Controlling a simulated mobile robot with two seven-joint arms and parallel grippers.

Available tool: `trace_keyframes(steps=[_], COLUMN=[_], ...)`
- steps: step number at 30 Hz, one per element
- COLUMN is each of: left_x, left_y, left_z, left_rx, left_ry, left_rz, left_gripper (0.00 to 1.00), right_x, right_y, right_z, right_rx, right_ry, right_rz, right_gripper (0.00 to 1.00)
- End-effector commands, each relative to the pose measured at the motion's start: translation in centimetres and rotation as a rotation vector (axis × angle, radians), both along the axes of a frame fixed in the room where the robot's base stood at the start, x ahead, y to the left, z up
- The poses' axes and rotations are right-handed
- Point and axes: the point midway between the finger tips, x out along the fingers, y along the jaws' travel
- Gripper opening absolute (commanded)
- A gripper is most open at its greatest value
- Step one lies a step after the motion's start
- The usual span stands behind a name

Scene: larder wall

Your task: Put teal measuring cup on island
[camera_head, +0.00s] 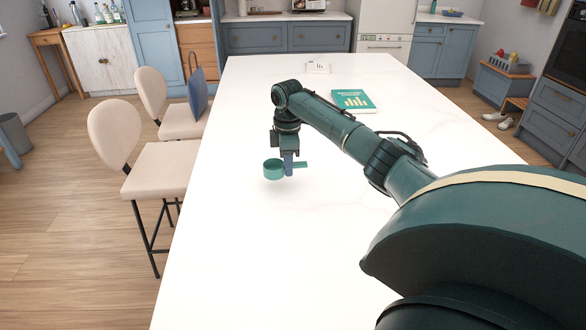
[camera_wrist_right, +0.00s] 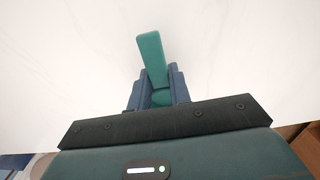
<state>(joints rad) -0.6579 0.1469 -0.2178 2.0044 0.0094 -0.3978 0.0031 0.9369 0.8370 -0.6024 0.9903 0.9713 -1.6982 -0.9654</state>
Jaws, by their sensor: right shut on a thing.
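The teal measuring cup (camera_head: 273,169) is at the near-left part of the white island (camera_head: 240,240), with its handle pointing right. My right gripper (camera_head: 288,165) is shut on the cup at its handle, from above. In the right wrist view the teal handle (camera_wrist_right: 152,60) sticks out between the blue fingers (camera_wrist_right: 160,92), and the cup's bowl is mostly hidden. The cup is over the island top; I cannot tell for sure whether it touches the surface. My left gripper is not in view.
The island's front-left surface is clear.

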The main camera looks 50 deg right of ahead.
Motion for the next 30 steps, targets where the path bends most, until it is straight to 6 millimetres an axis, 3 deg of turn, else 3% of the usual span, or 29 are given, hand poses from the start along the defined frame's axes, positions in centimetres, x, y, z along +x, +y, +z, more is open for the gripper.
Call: trace_keyframes(steps=[7,19,20,27,30], left_x=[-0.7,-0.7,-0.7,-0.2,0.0], left_y=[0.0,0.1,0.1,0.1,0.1], left_z=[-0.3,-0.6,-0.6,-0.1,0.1], left_rx=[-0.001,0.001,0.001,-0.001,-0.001], left_ry=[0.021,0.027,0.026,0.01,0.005], left_rz=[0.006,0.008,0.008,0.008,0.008], left_gripper=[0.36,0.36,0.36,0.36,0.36], right_x=[-0.1,0.0,0.0,0.0,-0.1], right_y=[0.0,0.0,0.0,0.0,0.0], right_z=[-3.9,-4.6,-4.6,-4.6,-4.6], right_rx=[0.0,0.0,0.0,0.0,0.0], right_ry=[0.004,0.001,0.001,0.001,0.001], right_rz=[0.001,0.0,0.001,0.0,0.0], right_gripper=[0.0,0.0,0.2,0.4,0.41])
